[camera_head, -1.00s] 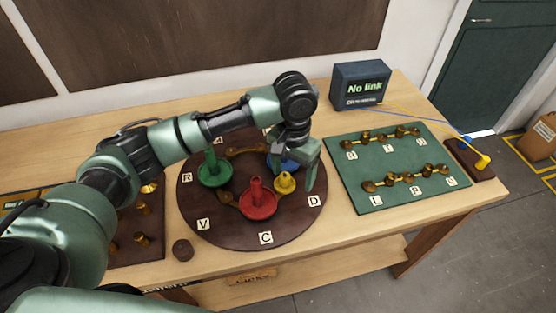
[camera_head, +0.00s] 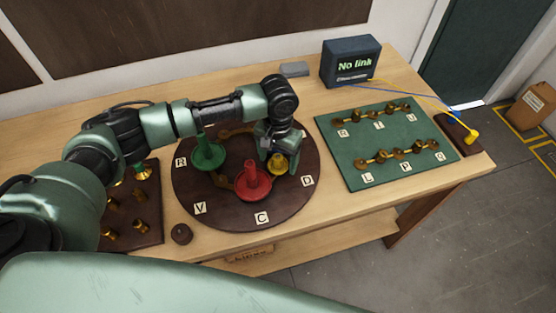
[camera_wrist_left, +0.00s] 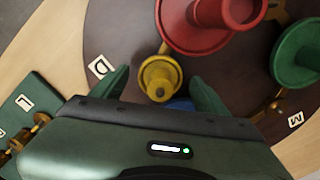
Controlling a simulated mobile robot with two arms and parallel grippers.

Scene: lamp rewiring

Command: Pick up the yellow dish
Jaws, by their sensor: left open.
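The yellow dish (camera_head: 277,164) is a small dish with a central post on the round dark board, close to the letter D; it also shows in the left wrist view (camera_wrist_left: 160,80). My left gripper (camera_head: 279,158) is open right at the dish. In the left wrist view its two green fingers (camera_wrist_left: 160,88) stand on either side of the yellow dish, with gaps visible. The fingers partly cover the dish in the head view. My right gripper is not in view.
A red dish (camera_head: 252,187) and a green dish (camera_head: 207,156) stand close by on the round board (camera_head: 230,217). A blue piece (camera_wrist_left: 181,104) is mostly hidden behind my gripper. A green board (camera_head: 352,177) lies to the right, beside a dark monitor (camera_head: 350,62).

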